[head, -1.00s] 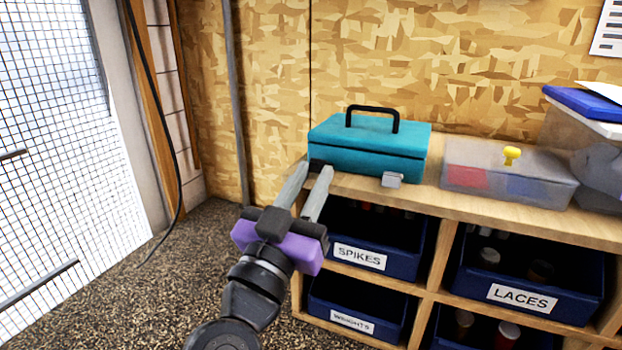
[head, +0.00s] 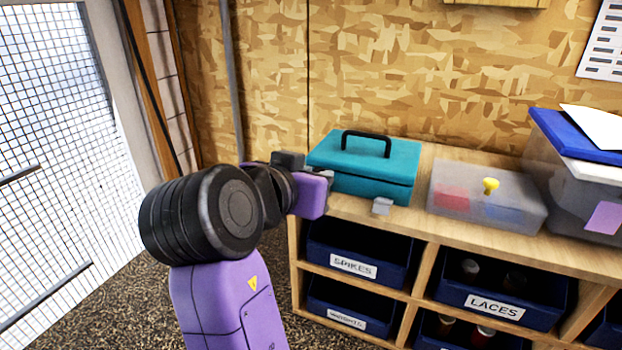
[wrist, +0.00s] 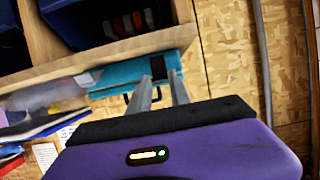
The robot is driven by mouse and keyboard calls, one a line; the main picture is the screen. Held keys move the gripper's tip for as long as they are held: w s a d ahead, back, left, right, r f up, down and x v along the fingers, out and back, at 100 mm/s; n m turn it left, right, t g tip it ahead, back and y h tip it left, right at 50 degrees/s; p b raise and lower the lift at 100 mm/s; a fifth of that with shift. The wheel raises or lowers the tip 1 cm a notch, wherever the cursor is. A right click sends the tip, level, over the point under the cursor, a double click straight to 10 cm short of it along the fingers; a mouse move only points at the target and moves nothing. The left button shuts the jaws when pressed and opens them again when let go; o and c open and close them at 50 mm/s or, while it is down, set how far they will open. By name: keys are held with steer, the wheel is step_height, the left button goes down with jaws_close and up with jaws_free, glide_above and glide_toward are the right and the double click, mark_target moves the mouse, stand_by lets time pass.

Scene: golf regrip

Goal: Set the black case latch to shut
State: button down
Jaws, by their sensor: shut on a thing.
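The teal case (head: 365,165) with a black handle stands on the wooden shelf top. Its grey latch (head: 382,206) sticks out at the front right. My gripper (head: 328,178) is at the case's front left corner, its purple body covering that spot in the head view. In the wrist view the case (wrist: 118,76) shows past my two grey fingers, and a small dark part, seemingly the black latch (wrist: 158,68), sits at the fingertips. My gripper is shut on it. Whether this latch lies up or down I cannot tell.
A clear box with a yellow knob (head: 490,187) stands right of the case. A larger bin with a blue lid (head: 575,140) is at the far right. Blue SPIKES (head: 355,255) and LACES (head: 500,300) bins fill the cubbies below. The floor to the left is free.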

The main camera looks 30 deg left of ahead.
steer(key=shift+w+a+r+g, duration=0.1)
steer(key=shift+w+r+g, duration=0.3)
steer(key=shift+g, duration=0.55)
steer(key=shift+w+r+g, duration=0.3)
steer(key=shift+w+g, duration=0.15)
steer(key=shift+g, duration=0.5)
steer(key=c, duration=1.2)
jaws_free()
steer(key=b+v, duration=0.2)
steer(key=v, duration=0.5)
steer(key=shift+s+r, duration=0.25)
